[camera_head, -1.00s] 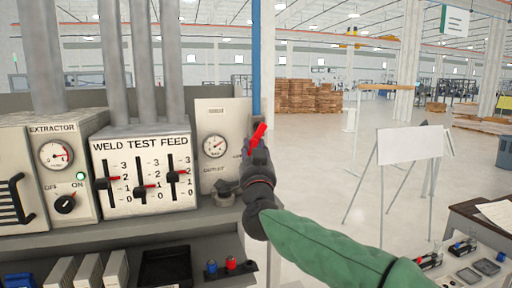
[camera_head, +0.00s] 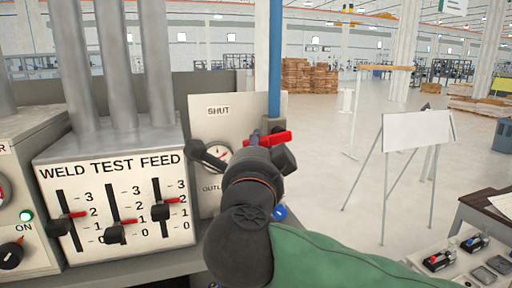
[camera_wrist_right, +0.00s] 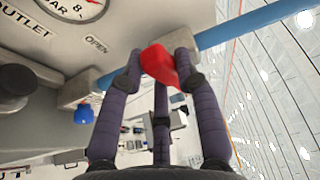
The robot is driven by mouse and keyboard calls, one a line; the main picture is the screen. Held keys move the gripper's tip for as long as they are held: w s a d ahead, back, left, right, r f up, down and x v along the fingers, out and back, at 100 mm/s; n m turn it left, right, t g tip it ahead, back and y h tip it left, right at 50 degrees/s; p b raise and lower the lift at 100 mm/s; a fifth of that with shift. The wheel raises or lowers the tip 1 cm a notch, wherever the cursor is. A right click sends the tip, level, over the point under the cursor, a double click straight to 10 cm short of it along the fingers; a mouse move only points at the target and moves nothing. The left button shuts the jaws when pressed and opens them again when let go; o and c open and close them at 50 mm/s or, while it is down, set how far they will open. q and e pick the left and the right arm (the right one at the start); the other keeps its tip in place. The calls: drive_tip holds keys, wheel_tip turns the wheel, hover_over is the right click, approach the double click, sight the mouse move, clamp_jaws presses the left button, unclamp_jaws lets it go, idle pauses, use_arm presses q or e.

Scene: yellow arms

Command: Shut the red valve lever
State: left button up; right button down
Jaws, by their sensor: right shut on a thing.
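The red valve lever (camera_head: 274,139) is on the blue pipe (camera_head: 275,60) at the right edge of the outlet panel. In the head view it lies nearly level, crossing the pipe. My right gripper (camera_head: 250,153) is at the lever and hides part of it and the valve body. In the right wrist view the lever (camera_wrist_right: 158,65) sits between the fingertips of my right gripper (camera_wrist_right: 158,72), which is shut on it. The panel (camera_head: 195,125) carries the word SHUT above its gauge, and OPEN shows in the wrist view. My left gripper is not in view.
The weld test feed box (camera_head: 110,240) with several sliders stands left of the panel. A small control board (camera_head: 465,258) is at the lower right. A white board on an easel (camera_head: 418,131) stands on the open floor beyond.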

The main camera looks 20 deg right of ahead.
drive_tip(key=shift+r+m+g, duration=0.3)
drive_tip(key=shift+r+m, duration=0.1)
drive_tip(key=shift+m, duration=0.4)
drive_tip(key=c, duration=0.9)
unclamp_jaws()
drive_tip(key=shift+a, duration=0.1)
drive_tip(key=shift+v, duration=5.95)
